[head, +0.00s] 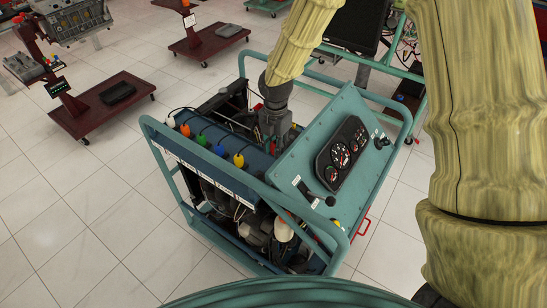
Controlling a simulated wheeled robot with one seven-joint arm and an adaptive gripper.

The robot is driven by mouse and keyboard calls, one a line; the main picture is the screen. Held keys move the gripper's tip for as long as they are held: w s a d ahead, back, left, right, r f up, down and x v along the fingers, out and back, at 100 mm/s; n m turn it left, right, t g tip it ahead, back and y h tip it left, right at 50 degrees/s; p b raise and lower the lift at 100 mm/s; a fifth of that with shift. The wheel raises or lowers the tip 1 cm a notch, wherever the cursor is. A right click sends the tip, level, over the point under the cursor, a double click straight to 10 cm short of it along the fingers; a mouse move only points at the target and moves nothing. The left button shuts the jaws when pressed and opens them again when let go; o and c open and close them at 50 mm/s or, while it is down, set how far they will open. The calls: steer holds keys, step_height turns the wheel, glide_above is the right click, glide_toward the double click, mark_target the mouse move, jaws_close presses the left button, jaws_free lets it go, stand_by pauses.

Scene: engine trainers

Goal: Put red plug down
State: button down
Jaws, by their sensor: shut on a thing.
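My gripper (274,137) is dark grey and points down at the engine trainer (335,110), between its blue top and the slanted gauge panel. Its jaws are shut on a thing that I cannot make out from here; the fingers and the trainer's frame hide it. A row of coloured plugs stands along the blue top to the left of my gripper: an orange plug (185,130), a green plug (201,140), a blue plug (219,151) and a yellow plug (238,160). I cannot pick out a red plug clearly in this view.
The teal tube frame (207,169) surrounds the engine. The gauge cluster (342,154) and a black lever (318,193) are to the right of my gripper. Dark red carts (88,120) stand at the upper left. The tiled floor (60,220) at left is clear.

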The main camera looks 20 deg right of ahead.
glide_above(273, 159)
steer(key=s, duration=0.1)
steer(key=f, duration=0.4)
steer(key=shift+s+a+f+p, duration=0.2)
steer(key=shift+a+p, duration=0.1)
steer(key=shift+p, duration=0.05)
steer(key=shift+s+f+p, duration=0.55)
steer(key=shift+s+f, duration=0.05)
steer(key=shift+s, duration=0.25)
steer(key=shift+w+f, duration=0.3)
steer(key=shift+f, duration=0.4)
steer(key=shift+w+f, duration=0.25)
steer(key=shift+f, duration=0.4)
steer(key=shift+s+r, duration=0.25)
steer(key=shift+s, duration=0.1)
steer(key=shift+w+f, duration=0.15)
steer(key=shift+f, duration=0.1)
steer(key=c, duration=1.5)
jaws_free()
steer(key=shift+r, duration=0.1)
steer(key=shift+r, duration=0.15)
